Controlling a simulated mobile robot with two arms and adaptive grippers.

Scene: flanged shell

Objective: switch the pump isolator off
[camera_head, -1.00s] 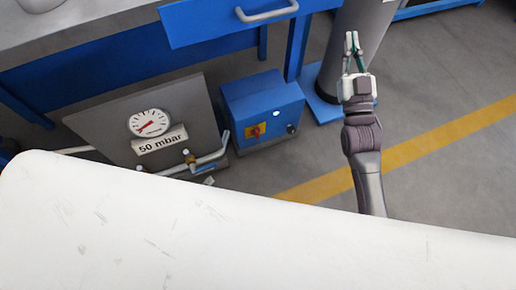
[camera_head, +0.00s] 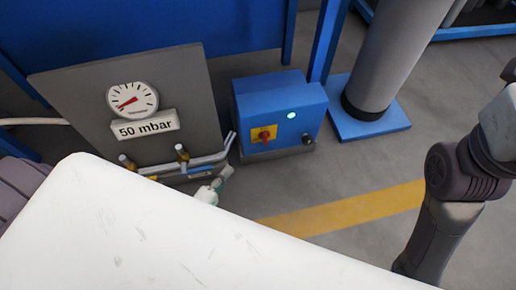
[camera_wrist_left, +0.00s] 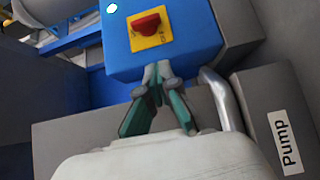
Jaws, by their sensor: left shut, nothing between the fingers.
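The pump isolator is a red knob (camera_head: 265,136) on a yellow plate on the front of a blue box (camera_head: 305,97). The red knob (camera_wrist_left: 147,24) also shows near the top of the left wrist view, its handle lying roughly across the picture. My left gripper (camera_head: 225,173) is low, left of the box, beside the pipes. In the left wrist view my left gripper (camera_wrist_left: 158,69) is shut and empty, its tips just below the yellow plate; I cannot tell the gap in depth. My right arm is at the right edge, its fingers cut off.
A lit lamp (camera_head: 291,115) and a dark knob (camera_head: 307,138) are on the box. Left stand a grey panel with a gauge (camera_head: 132,99), a "50 mbar" label (camera_head: 145,125) and pipes (camera_head: 208,161). A grey column (camera_head: 395,60) stands behind right. A "Pump" label (camera_wrist_left: 285,143) shows.

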